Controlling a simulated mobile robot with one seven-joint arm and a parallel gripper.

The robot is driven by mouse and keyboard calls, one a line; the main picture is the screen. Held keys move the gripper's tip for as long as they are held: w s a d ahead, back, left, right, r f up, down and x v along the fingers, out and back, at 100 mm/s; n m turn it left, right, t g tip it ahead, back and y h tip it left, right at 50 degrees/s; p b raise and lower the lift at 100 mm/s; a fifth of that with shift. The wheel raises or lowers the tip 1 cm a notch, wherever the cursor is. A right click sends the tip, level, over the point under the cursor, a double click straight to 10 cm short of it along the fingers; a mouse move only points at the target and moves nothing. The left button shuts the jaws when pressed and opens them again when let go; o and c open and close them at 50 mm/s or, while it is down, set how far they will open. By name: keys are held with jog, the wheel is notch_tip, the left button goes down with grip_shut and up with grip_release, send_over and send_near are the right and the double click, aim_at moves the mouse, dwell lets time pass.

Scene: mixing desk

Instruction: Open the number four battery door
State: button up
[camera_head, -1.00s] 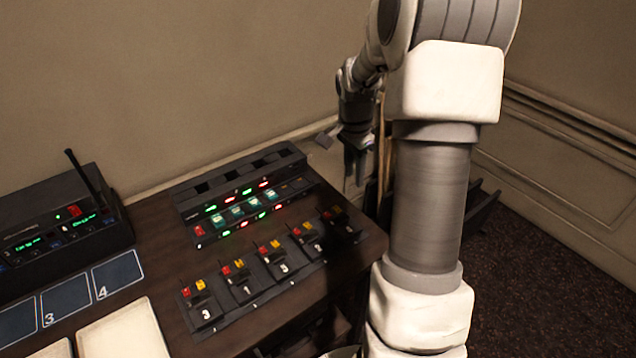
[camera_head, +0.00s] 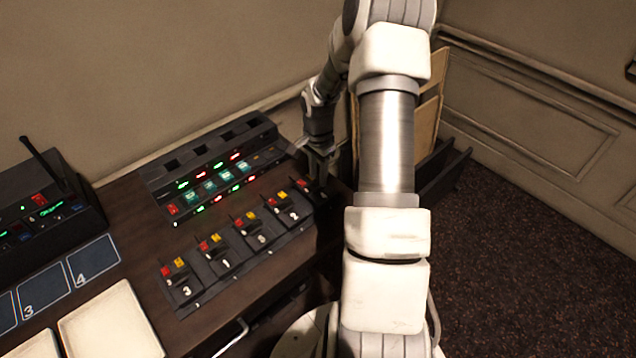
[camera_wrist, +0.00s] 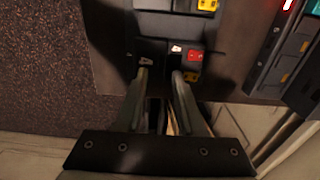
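A row of dark battery packs with red and yellow buttons runs along the front of the desk. In the head view, the nearest pack (camera_head: 187,291) reads 3; the far-right pack is mostly hidden by my gripper (camera_head: 318,168). In the wrist view, the pack under my gripper (camera_wrist: 162,74) has a red button (camera_wrist: 196,56) and a yellow one. A small white mark shows beside a fingertip; I cannot read it surely as a 4. The two fingers are apart, with their tips over the pack's dark face. Contact is unclear.
A charger rack (camera_head: 215,175) with green and red lights stands behind the packs. A radio unit (camera_head: 45,205) with an antenna and numbered pads (camera_head: 93,258) lie to the left. Upright boards (camera_head: 428,110) stand beyond the desk's right end, above dark carpet.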

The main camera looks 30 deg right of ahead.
aim_at(318, 188)
jog(key=shift+f, duration=2)
grip_shut()
